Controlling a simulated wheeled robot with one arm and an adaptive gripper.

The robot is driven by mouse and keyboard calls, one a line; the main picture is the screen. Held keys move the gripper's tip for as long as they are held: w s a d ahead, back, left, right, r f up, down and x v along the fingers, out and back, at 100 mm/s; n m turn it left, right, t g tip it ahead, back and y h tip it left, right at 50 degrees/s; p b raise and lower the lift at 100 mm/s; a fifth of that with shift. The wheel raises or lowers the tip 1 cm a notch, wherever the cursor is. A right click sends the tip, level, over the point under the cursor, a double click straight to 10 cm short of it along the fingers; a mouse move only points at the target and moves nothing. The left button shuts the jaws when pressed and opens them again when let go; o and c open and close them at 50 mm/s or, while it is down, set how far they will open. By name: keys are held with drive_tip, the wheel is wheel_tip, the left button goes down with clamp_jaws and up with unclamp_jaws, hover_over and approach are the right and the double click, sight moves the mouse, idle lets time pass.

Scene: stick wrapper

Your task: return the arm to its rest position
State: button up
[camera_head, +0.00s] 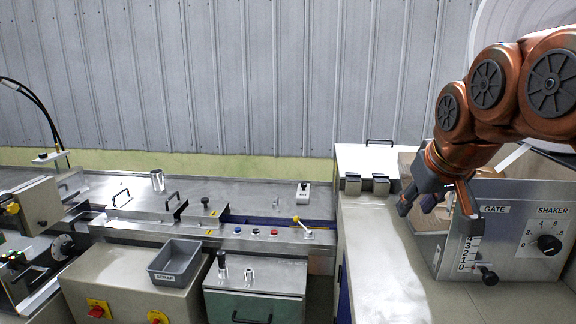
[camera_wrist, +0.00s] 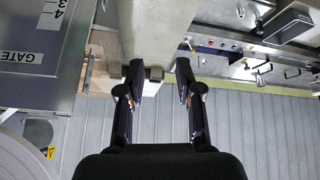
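My copper-coloured arm (camera_head: 490,95) reaches in from the right edge of the head view and bends down at the wrist. My gripper (camera_head: 437,209) hangs over the right counter, in front of the box marked GATE and SHAKER. In the wrist view my gripper (camera_wrist: 159,72) has its two dark fingers spread apart with nothing between them. The fingers look clear of the counter, but the exact height cannot be told. No rest position is marked in the frames.
The gate and shaker box (camera_head: 535,235) with its knob and lever stands close by my gripper; its GATE face shows in the wrist view (camera_wrist: 35,50). The front right counter (camera_head: 385,275) is clear.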

drive_tip(key=s+a+f+g, duration=0.2)
drive_tip(key=s+f+g, duration=0.2)
drive_tip(key=s+f, duration=0.9)
drive_tip(key=s+a+f+m+g, duration=0.1)
drive_tip(key=s+f+g, duration=0.3)
drive_tip(key=s+f, duration=1)
drive_tip(key=shift+s+a, duration=0.15)
drive_tip(key=shift+a, duration=0.4)
